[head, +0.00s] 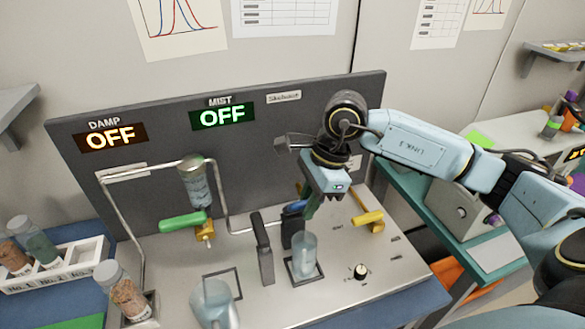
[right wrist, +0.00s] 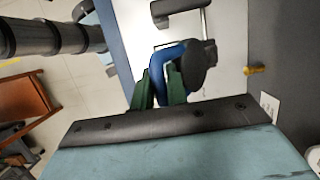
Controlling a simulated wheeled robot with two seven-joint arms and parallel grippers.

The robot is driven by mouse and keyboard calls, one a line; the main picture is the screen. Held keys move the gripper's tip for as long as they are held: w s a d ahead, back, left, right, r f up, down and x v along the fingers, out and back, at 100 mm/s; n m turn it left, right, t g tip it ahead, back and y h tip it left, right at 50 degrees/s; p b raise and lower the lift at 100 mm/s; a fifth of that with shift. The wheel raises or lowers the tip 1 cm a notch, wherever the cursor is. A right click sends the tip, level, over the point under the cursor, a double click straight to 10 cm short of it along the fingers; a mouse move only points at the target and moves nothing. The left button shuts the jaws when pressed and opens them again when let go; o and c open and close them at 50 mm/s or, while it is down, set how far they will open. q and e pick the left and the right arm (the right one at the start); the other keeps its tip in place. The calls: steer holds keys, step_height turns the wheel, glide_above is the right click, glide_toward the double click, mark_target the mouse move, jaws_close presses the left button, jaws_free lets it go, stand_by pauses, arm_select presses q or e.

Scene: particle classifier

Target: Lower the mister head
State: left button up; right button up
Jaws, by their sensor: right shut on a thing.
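My right gripper (head: 308,208) reaches down over the grey machine deck, its green fingers shut on a blue part (head: 294,208). In the right wrist view, the blue part (right wrist: 172,62) sits between the green fingers (right wrist: 159,85), beside a dark rounded end (right wrist: 198,68). This blue part seems to belong to the mister head, but the arm hides much of it. A clear cup (head: 304,258) stands below in a square frame on the deck. A dark upright (head: 264,250) stands left of it. My left gripper is not in view.
The MIST display (head: 223,115) and DAMP display (head: 110,135) both read OFF. A vial (head: 195,183) hangs in a bent metal frame near a green handle (head: 183,222). A yellow handle (head: 368,217) is at the right.

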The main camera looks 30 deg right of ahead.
steer(key=shift+s+a+f, duration=0.1)
steer(key=shift+s+f, duration=0.3)
steer(key=shift+s+a+f+b, duration=0.15)
steer(key=shift+s+f+b, duration=0.65)
steer(key=shift+b, duration=0.3)
steer(key=shift+s+a+f+b, duration=0.2)
steer(key=shift+s+f+b, duration=0.45)
steer(key=shift+f+b, duration=0.25)
